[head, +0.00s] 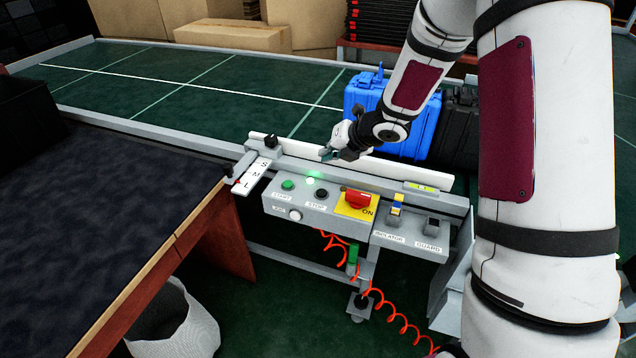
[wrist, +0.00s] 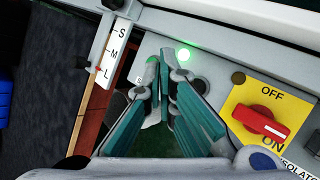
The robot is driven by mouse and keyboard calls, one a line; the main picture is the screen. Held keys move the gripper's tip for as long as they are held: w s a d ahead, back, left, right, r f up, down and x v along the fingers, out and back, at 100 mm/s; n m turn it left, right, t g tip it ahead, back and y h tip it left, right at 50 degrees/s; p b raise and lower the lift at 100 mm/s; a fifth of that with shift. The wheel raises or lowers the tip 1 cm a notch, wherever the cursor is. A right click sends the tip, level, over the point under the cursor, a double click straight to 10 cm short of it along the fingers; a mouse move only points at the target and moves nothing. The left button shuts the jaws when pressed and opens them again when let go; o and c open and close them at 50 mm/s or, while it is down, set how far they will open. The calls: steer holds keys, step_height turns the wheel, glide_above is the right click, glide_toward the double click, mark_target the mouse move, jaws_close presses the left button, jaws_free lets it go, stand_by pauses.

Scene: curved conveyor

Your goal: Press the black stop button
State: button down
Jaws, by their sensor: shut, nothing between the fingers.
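The black stop button (head: 321,194) is on the grey control panel, above its STOP label, between the green start button (head: 288,185) and the yellow switch plate (head: 345,210). My gripper (head: 328,154) is above and behind the panel's button row, apart from the stop button in the head view. In the wrist view my gripper (wrist: 165,68) points down at the panel with its fingertips together and nothing between them. A lit green lamp (wrist: 183,54) shows just beyond the fingertips.
A red rotary switch (head: 358,200) sits on the yellow plate, right of the stop button. A white rail (head: 400,177) runs behind the panel. A blue case (head: 392,113) and a black case (head: 458,125) stand on the green conveyor. A dark-topped table (head: 110,195) is left.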

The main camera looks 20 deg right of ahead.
steer(key=shift+w+a+f+n, duration=0.15)
steer(key=shift+w+f+n, duration=0.15)
steer(key=shift+w+f, duration=0.1)
steer(key=shift+f, duration=0.1)
steer(key=b, duration=0.7)
glide_above(324, 191)
step_height(324, 191, down, 7)
steer(key=shift+w+r, duration=0.1)
steer(key=shift+w, duration=0.05)
steer(key=shift+f+b, duration=0.9)
steer(key=shift+f, duration=0.05)
steer(key=shift+f, duration=0.1)
steer(key=shift+f+b, duration=0.3)
steer(key=shift+b, duration=0.25)
